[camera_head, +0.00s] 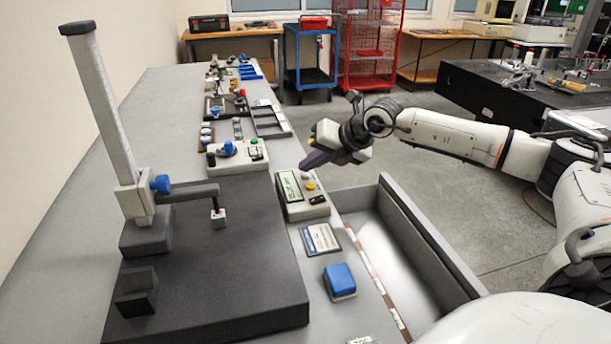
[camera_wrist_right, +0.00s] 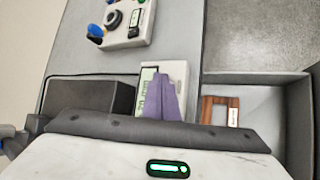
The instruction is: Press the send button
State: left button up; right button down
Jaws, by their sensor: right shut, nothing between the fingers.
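A small beige box (camera_head: 298,207) with a greenish display (camera_head: 290,187) sits by the bench's right edge. It has a yellow button (camera_head: 309,187) and a dark part at its near right corner; another small button lies partly under my fingertips. I cannot read which button is send. My right gripper (camera_head: 306,164) is shut and empty, its dark purple fingers just above the box's far end; contact cannot be told. In the right wrist view the shut fingers (camera_wrist_right: 160,98) cover part of the box (camera_wrist_right: 177,70) and hide its buttons. My left gripper is not in view.
A height gauge (camera_head: 112,115) with a blue knob stands on a dark plate (camera_head: 215,290) at the left. A printed card (camera_head: 320,238) and a blue block (camera_head: 340,279) lie nearer. An open drawer (camera_head: 430,235) juts out at the right. Another control box (camera_head: 238,155) stands behind.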

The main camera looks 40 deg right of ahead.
jog(key=shift+f+b, duration=0.55)
dwell(0.4)
jog(key=shift+r+p, duration=0.5)
jog(key=shift+r, duration=0.45)
notch_tip(320, 180, up, 5)
jog(key=p, duration=0.3)
jog(key=shift+s+f, duration=0.1)
dwell(0.9)
